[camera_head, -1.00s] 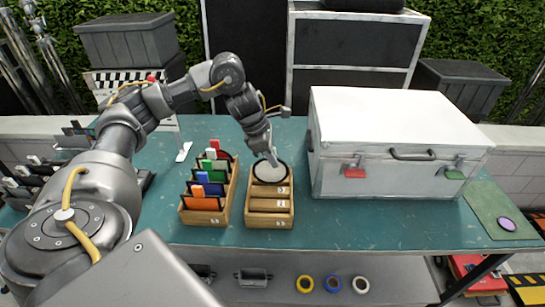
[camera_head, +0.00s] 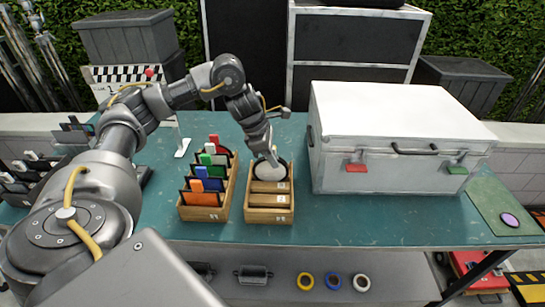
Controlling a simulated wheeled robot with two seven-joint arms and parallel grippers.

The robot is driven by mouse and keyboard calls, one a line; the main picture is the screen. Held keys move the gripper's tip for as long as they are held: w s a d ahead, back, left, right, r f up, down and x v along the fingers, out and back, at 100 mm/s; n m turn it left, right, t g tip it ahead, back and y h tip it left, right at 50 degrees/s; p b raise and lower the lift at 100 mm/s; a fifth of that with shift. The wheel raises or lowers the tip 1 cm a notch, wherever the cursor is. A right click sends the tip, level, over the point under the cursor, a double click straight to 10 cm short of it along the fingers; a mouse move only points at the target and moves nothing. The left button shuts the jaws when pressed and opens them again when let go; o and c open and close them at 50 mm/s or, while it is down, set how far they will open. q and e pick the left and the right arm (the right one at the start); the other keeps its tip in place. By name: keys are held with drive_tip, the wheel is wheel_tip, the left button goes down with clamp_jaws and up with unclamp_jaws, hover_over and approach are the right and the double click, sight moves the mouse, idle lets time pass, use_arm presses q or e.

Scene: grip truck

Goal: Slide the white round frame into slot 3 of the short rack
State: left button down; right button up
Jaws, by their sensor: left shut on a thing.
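The white round frame (camera_head: 270,171) has a dark rim and stands at the far end of the short rack. My left gripper (camera_head: 272,158) is shut on its upper edge. The short rack (camera_head: 269,215) is a wooden box with a few numbered slots, and its nearer slots look empty. The frame's lower part is hidden behind a divider, so I cannot tell how deep it sits. My right gripper is not in view.
A longer wooden rack (camera_head: 203,214) with several coloured tabbed frames stands close on the left. A large white case (camera_head: 400,145) stands on the right. A green mat (camera_head: 505,208) with a purple disc (camera_head: 510,220) lies at the far right. The table front is clear.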

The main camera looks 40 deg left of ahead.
use_arm(q)
drive_tip(key=shift+f+b, duration=1.15)
drive_tip(key=shift+f, duration=0.45)
drive_tip(key=c, duration=1.4)
unclamp_jaws()
drive_tip(key=p+v, duration=0.3)
drive_tip(key=v, duration=0.8)
drive_tip(key=shift+s+f, duration=0.1)
drive_tip(key=shift+s, duration=0.05)
